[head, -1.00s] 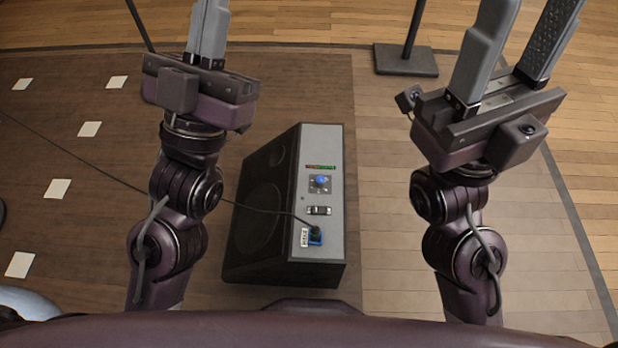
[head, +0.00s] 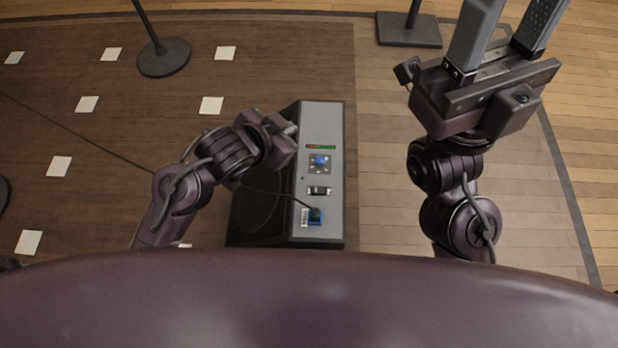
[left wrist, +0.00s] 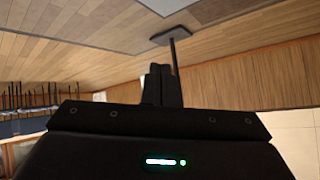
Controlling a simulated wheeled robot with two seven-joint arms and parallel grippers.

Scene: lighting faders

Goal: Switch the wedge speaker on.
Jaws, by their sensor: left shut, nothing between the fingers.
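The wedge speaker (head: 335,232) stands on the dark floor mat with its grey control panel up. I cannot tell which way the switch is set. My left gripper (head: 284,142) is by the speaker's upper left side, left of the panel; its fingers are hidden in the head view. The left wrist view shows its fingers (left wrist: 161,72) together and empty. My right gripper (head: 508,28) is open and empty, right of the speaker.
A thin cable crosses the mat from the left to the plug. Stands with dark bases (head: 164,58) (head: 409,30) are at the back. White squares mark the mat (head: 211,105).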

